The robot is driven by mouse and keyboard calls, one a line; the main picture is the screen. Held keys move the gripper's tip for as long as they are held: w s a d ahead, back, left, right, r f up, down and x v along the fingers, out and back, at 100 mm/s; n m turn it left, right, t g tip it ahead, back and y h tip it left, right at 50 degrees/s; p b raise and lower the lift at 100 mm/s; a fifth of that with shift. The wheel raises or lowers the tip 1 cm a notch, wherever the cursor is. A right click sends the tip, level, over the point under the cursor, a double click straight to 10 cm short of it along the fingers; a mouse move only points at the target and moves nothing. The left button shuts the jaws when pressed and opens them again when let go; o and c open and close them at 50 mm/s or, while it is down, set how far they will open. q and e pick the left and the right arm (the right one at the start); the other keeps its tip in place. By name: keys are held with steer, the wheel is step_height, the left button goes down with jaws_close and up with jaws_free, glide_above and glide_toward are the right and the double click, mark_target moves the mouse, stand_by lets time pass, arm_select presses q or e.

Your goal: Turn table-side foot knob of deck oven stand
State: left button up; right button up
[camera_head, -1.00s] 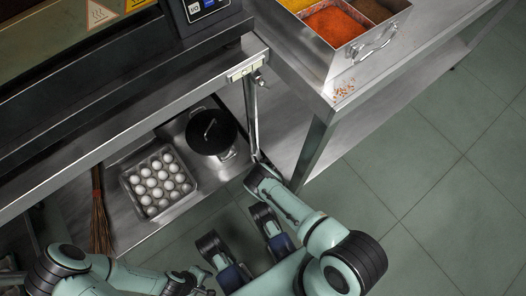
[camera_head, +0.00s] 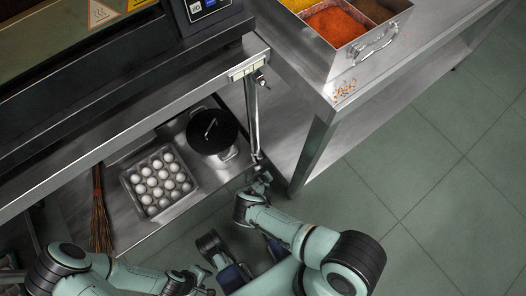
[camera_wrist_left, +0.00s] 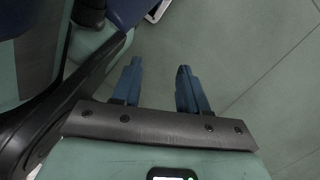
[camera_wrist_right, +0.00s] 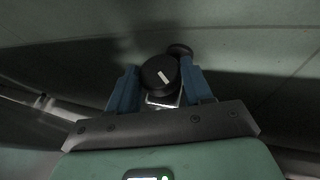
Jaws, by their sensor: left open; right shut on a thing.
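The foot knob (camera_wrist_right: 158,72) is a black round knob with a white mark, seen between my right gripper's blue fingers (camera_wrist_right: 158,88). That gripper is shut on it. In the head view my right arm reaches to the foot of the stand's front leg (camera_head: 253,120), beside the table; the knob itself is hidden or too small to tell there. The deck oven stand (camera_head: 150,105) is steel and carries a dark oven. My left gripper (camera_head: 203,279) is open and empty, low over the floor; its spread fingers also show in the left wrist view (camera_wrist_left: 160,82).
A steel table (camera_head: 385,75) with a spice tray (camera_head: 338,50) stands to the right; its leg (camera_head: 312,155) is close to my right arm. Floor at right is clear.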

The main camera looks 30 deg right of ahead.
steer(key=shift+s+d, duration=0.1)
steer(key=shift+d, duration=0.1)
steer(key=o, duration=1)
steer(key=shift+a, duration=0.1)
arm_select(q)
steer(key=w+d+r+t+p, duration=0.1)
steer(key=w+r+t+p, duration=0.3)
steer(key=w+r, duration=0.5)
steer(key=w+p, duration=0.2)
steer(key=w, duration=0.1)
steer(key=shift+w+d+m+t, duration=0.25)
steer(key=shift+d+m+t, duration=0.05)
steer(key=shift+d+m, duration=0.1)
arm_select(e)
steer(key=v, duration=1.3)
steer(key=shift+s+a, duration=0.15)
steer(key=shift+a, duration=0.05)
arm_select(q)
steer(key=shift+r, duration=0.1)
arm_select(e)
steer(key=shift+r, duration=0.15)
